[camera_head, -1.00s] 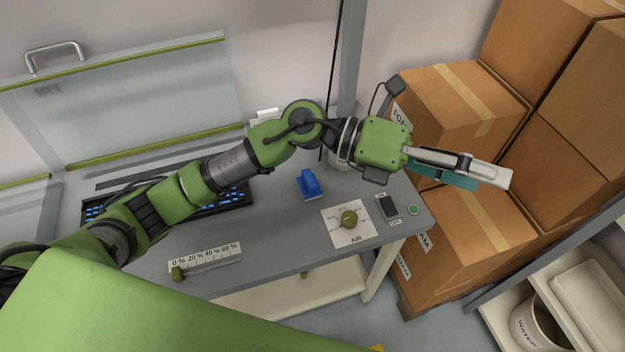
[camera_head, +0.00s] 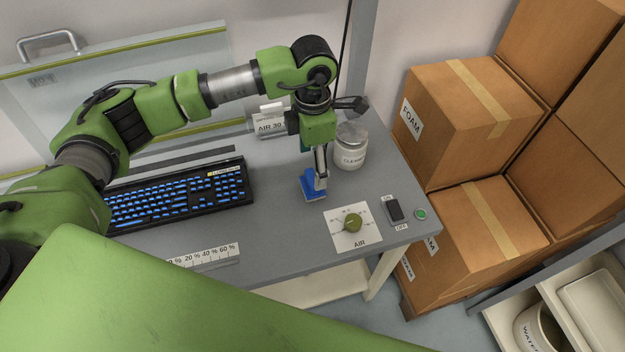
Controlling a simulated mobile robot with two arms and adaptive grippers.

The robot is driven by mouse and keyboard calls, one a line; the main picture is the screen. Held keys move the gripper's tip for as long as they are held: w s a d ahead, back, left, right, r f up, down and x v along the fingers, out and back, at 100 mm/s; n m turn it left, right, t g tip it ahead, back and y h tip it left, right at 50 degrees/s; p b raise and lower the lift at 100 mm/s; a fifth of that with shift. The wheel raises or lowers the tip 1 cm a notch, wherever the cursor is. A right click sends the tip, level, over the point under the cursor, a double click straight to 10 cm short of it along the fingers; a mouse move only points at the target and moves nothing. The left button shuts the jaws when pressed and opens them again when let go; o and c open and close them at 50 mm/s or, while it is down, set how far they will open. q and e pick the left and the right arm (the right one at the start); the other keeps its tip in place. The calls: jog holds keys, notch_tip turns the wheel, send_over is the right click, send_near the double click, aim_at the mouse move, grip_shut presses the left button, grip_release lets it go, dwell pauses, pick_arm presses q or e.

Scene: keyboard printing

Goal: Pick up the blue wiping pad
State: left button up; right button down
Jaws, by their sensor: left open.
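The blue wiping pad (camera_head: 311,192) lies on the grey table, left of and behind the AIR dial. My left gripper (camera_head: 320,182) points down right at the pad, its fingers overlapping the pad's handle in this view. The gripper is open. I cannot tell whether the fingers touch the pad, as they hide part of it. My right gripper is not in view.
A black keyboard (camera_head: 180,196) with blue keys lies to the left. A jar (camera_head: 351,148) stands close behind the gripper on the right. The AIR dial (camera_head: 352,223), a black switch (camera_head: 395,210) and a green button (camera_head: 420,214) sit near the right edge. Cardboard boxes (camera_head: 480,120) stand beyond it.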

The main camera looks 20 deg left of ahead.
aim_at(312, 177)
pick_arm(q)
notch_tip(312, 177, down, 3)
jog(key=shift+r, duration=0.15)
jog(key=shift+f+p, duration=0.2)
jog(key=shift+p, duration=0.35)
jog(key=f+p, duration=0.2)
jog(key=f, duration=0.1)
jog(key=shift+w+a+f, duration=0.15)
jog(key=shift+w+f, duration=0.05)
jog(key=shift+f, duration=0.7)
jog(key=c, duration=1.3)
